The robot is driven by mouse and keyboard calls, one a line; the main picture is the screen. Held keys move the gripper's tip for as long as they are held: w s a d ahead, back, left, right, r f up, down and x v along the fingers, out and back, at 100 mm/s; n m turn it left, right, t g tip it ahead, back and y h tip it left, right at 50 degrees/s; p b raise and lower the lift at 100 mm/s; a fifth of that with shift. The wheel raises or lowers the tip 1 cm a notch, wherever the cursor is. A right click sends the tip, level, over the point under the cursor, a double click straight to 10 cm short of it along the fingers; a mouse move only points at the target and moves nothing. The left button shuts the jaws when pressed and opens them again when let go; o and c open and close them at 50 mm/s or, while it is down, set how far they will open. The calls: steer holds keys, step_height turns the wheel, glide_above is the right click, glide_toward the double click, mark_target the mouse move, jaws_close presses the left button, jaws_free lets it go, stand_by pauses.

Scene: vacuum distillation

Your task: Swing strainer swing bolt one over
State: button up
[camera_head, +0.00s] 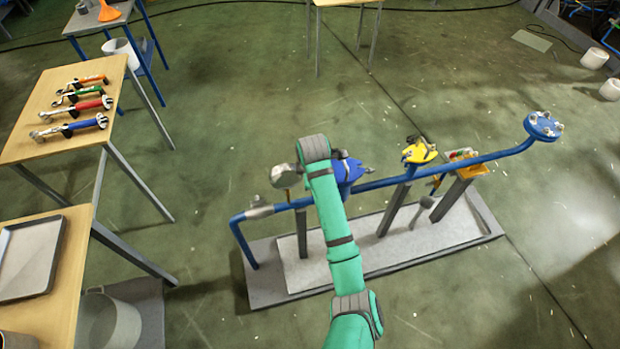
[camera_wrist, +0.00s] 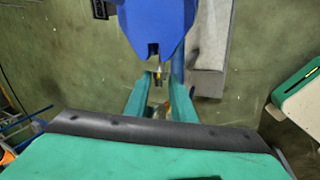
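The strainer (camera_head: 347,170) is the blue body on the blue pipe in the head view, partly hidden behind my arm. In the wrist view a blue part of it (camera_wrist: 155,22) with a dark slot in its near edge fills the top middle. Just below the slot is a small grey and yellowish piece, possibly a swing bolt (camera_wrist: 159,73). My gripper (camera_wrist: 159,80) has its two green fingers reaching to either side of that piece, with a gap between them lower down. Whether the fingertips press on it is too small to tell. In the head view my arm hides the gripper.
The blue pipe (camera_head: 480,160) runs right to a round flange (camera_head: 542,126). Yellow fittings (camera_head: 419,151) stand on it right of the strainer, and a grey base tray (camera_head: 270,290) lies below. A table (camera_head: 50,100) with several wrenches is at left. Floor in front is clear.

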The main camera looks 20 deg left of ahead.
steer(key=shift+w+a+f, duration=0.15)
steer(key=shift+w+f, duration=0.05)
steer(key=shift+f, duration=0.5)
jaws_close()
steer(key=shift+w+d+r+m+g+y, duration=0.25)
steer(key=shift+d+r+g+y, duration=0.3)
steer(key=shift+y, duration=0.4)
steer(key=shift+w+d+r+m+g+y, duration=0.15)
steer(key=shift+w+d+r+g+y, duration=0.15)
steer(key=shift+g+y, duration=0.55)
steer(key=shift+a, duration=0.1)
jaws_free()
steer(key=shift+r, duration=0.15)
